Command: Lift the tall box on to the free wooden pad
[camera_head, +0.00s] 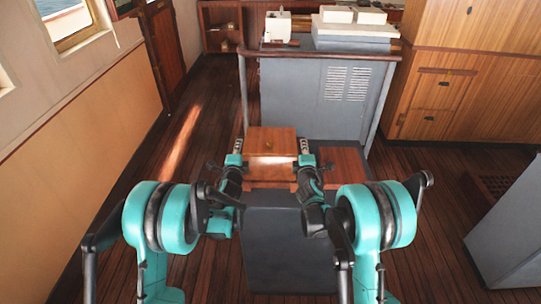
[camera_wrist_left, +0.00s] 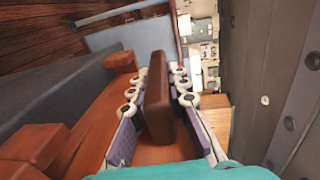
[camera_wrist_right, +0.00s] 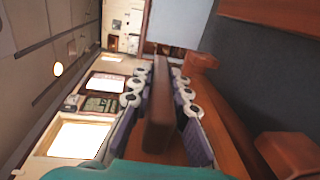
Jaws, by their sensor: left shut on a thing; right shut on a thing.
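A grey cabinet (camera_head: 285,250) stands right in front of me under the box. A grey console (camera_head: 318,92) with a wooden rail stands behind. Wooden drawers (camera_head: 440,90) are at the back right, and another grey cabinet (camera_head: 510,235) is at the right. Floor is free at the left.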

